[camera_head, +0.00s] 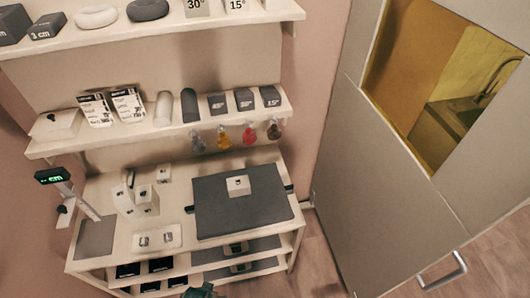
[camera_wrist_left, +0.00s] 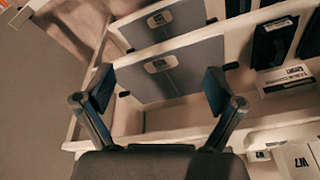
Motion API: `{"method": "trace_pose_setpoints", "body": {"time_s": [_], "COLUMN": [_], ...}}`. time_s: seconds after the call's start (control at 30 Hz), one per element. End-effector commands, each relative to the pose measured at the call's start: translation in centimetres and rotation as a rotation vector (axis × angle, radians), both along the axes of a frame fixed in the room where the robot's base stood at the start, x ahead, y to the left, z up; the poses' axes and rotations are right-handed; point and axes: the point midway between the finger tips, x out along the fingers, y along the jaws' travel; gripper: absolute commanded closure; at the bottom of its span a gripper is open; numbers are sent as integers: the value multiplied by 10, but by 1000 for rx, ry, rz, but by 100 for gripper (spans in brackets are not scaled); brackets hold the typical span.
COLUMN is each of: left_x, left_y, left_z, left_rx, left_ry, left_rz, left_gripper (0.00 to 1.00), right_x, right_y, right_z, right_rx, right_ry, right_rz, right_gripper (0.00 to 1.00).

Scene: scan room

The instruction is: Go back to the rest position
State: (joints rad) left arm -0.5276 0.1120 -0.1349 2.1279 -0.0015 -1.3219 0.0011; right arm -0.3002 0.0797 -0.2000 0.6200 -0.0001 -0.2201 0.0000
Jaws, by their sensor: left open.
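My left gripper (camera_wrist_left: 158,92) shows in the left wrist view with its two dark fingers spread wide apart and nothing between them. Beyond the fingers is a shelf unit with grey panels (camera_wrist_left: 172,75); I cannot tell whether the fingers touch it. In the head view, a small dark part of my own body (camera_head: 201,291) shows at the bottom edge, in front of the lower shelves. My right gripper is in neither view.
The shelf unit (camera_head: 150,143) holds several boxes, cards and hanging coloured items. A dark grey plate (camera_head: 240,212) lies on its lower top, with a small white block (camera_head: 238,186) on it. A grey door (camera_head: 385,200) with a yellow window stands at right. Floor (camera_head: 318,262) shows between them.

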Motion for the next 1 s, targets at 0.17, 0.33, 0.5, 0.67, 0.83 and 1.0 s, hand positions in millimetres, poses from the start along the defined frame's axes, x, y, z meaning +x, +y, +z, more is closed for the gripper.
{"method": "trace_pose_setpoints", "body": {"time_s": [0.17, 0.33, 0.5, 0.67, 0.83, 1.0], "left_x": [-7, -39, -101, -163, -201, -208], "left_y": [0, 4, 13, 25, 33, 34], "left_z": [-71, -166, -253, -298, -315, -317], "left_rx": [3, 6, 12, 17, 20, 21], "left_ry": [35, 79, 126, 157, 174, 176], "left_rz": [-6, -13, -25, -32, -38, -39], "left_gripper": [7, 7, 7, 7, 7, 7], "right_x": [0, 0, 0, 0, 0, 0], "right_y": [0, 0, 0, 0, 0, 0], "right_z": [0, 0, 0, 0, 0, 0], "right_rx": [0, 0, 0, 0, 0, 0], "right_ry": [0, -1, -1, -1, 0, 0], "right_rz": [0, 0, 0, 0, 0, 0], "right_gripper": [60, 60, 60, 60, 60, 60]}}
